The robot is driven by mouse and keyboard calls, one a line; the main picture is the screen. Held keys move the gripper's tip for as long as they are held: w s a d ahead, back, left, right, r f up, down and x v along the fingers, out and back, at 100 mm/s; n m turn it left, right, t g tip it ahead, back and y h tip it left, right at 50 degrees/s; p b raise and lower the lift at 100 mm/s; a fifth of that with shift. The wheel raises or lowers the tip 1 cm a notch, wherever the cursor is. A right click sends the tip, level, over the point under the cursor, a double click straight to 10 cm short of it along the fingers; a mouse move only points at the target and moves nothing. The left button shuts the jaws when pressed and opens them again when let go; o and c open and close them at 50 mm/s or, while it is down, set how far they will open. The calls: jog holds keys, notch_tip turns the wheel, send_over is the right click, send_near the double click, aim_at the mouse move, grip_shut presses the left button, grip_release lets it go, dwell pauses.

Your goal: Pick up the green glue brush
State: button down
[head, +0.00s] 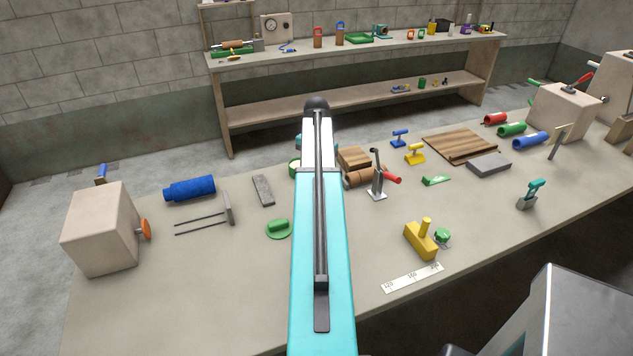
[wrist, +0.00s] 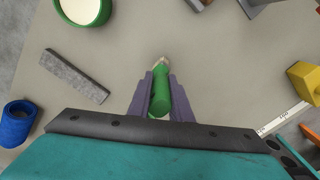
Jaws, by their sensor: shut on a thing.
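In the wrist view the green glue brush (wrist: 160,97) lies between the two purple-grey fingers of my gripper (wrist: 161,80). The fingers are shut on its green handle, one on each side. Its pale tip points away from me, just past the fingertips. I cannot tell whether the brush still touches the table. In the head view my teal arm hides both the gripper and the brush.
On the bench (head: 180,290), a green pot (wrist: 83,8), a grey bar (wrist: 76,76) and a blue roll (wrist: 18,122) lie to the left. A yellow block (wrist: 305,82) and a white ruler (wrist: 282,118) lie to the right. A green knob-handled disc (head: 278,229) sits beside my arm.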

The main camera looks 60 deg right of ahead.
jog(key=shift+r+b, duration=0.45)
jog(key=shift+r, duration=0.5)
jog(key=shift+a+r, duration=0.15)
jog(key=shift+a, duration=0.05)
jog(key=s+a+b, duration=0.1)
jog(key=a+b, duration=0.1)
jog(key=a, duration=0.5)
jog(key=s+a+r+b, duration=0.1)
jog(key=a+b, duration=0.1)
jog(key=a, duration=0.6)
jog(key=shift+s+a+r, duration=0.2)
jog(key=shift+s+r, duration=0.05)
jog(key=shift+r, duration=0.05)
